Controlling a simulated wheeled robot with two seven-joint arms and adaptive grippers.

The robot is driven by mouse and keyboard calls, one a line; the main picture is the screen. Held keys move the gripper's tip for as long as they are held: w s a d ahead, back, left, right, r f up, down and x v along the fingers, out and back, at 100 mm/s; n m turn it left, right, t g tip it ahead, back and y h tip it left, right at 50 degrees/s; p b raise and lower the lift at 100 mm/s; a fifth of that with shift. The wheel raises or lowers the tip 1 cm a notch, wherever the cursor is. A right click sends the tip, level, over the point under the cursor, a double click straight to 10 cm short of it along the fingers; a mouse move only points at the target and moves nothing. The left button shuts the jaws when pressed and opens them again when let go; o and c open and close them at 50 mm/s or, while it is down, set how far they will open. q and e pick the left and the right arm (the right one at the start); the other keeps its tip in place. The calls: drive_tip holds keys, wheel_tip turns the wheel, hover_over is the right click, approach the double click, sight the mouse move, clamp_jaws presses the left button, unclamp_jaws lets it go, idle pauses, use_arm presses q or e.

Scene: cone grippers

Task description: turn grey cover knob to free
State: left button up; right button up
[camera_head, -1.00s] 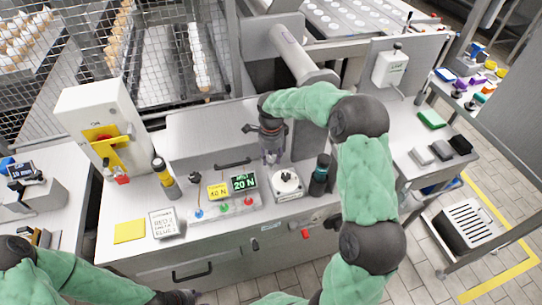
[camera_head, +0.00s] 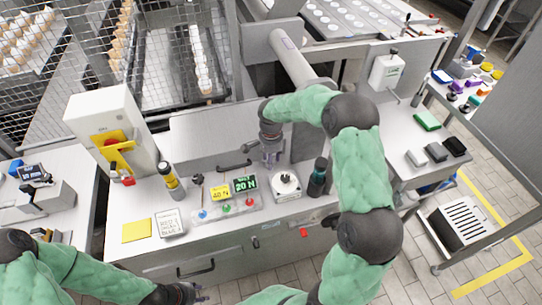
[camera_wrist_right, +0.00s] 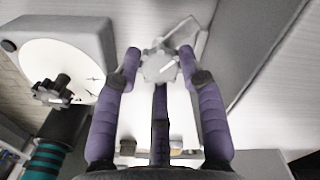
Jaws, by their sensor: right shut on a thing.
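The grey knob (camera_wrist_right: 160,66) shows in the right wrist view, with a pale mark on its face. My right gripper (camera_wrist_right: 160,62) is shut on it, its purple-padded fingers around its rim. In the head view my right gripper (camera_head: 271,158) points down at the rear of the bench, behind the white dial unit; the knob is hidden there. I cannot read from the mark whether the knob stands at free. My left gripper (camera_head: 192,293) is low at the bench's front edge, away from the knob; its fingers are too small to judge.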

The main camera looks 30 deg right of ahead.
drive_tip(key=n+p, duration=0.1)
drive_tip(key=n, duration=0.3)
drive_tip(key=shift+r+p, duration=0.1)
drive_tip(key=shift+p, duration=0.3)
drive_tip(key=shift+n+p, duration=0.65)
drive_tip(key=shift+n, duration=1.45)
drive_tip(key=shift+w, duration=0.1)
drive_tip(key=o, duration=0.9)
drive_tip(key=shift+c, duration=0.2)
wheel_tip(320, 180, up, 12)
